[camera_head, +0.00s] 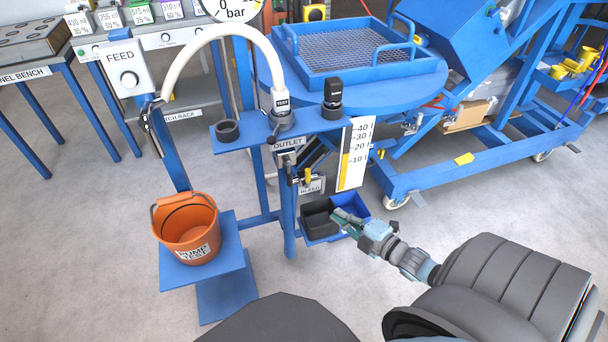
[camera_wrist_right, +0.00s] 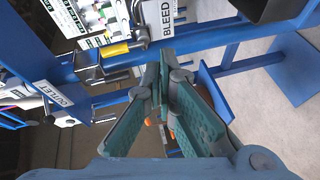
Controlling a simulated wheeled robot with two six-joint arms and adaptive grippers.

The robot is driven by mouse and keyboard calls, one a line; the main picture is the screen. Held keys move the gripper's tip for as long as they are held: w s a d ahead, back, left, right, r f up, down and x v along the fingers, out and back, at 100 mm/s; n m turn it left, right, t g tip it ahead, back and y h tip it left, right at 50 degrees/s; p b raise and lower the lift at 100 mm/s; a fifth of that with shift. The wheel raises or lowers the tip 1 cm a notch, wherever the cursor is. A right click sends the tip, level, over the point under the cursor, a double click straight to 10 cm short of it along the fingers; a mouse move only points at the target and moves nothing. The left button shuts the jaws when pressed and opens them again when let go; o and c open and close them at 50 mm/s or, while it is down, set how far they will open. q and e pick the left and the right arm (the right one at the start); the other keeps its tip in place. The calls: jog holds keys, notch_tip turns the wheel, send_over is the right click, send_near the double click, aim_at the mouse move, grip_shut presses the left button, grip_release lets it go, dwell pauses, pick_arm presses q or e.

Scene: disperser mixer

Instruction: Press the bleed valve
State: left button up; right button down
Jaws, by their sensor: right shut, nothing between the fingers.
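The bleed valve (camera_head: 307,176) is a small metal fitting with a yellow handle, just above the BLEED plate (camera_head: 311,187) on the blue stand. In the right wrist view, the yellow handle (camera_wrist_right: 115,50) and the BLEED plate (camera_wrist_right: 167,18) lie beyond the fingertips, toward the top. My right gripper (camera_head: 338,214) is shut and empty. In the head view it appears below and right of the valve, over the dark bin. In the right wrist view its fingertips (camera_wrist_right: 159,70) appear close to the valve but show no clear contact. My left gripper is not in view.
The OUTLET plate (camera_head: 288,144) is above the valve, with a scale plate (camera_head: 355,153) to the right. A blue bin (camera_head: 353,205) and dark bin (camera_head: 318,220) lie below. An orange bucket (camera_head: 187,228) stands left on a blue platform. A white hose (camera_head: 222,30) arches above.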

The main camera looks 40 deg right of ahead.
aim_at(307, 183)
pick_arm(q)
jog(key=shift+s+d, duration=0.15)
pick_arm(e)
notch_tip(307, 183, up, 7)
jog(key=w+a+n+t+y, duration=0.1)
jog(key=a+n+y, duration=0.1)
jog(key=n, duration=0.1)
jog(key=shift+w+n+t, duration=0.3)
jog(key=w+b, duration=0.1)
jog(key=w, duration=0.2)
jog(key=w+a+b, duration=0.1)
jog(key=w+b, duration=0.1)
jog(key=w, duration=0.1)
jog(key=w+a+b, duration=0.1)
jog(key=w, duration=0.1)
jog(key=shift+w, duration=0.4)
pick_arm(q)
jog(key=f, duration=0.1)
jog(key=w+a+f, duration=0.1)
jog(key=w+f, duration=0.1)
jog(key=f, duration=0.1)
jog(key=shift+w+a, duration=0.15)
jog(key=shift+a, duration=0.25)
pick_arm(e)
jog(key=shift+w, duration=0.55)
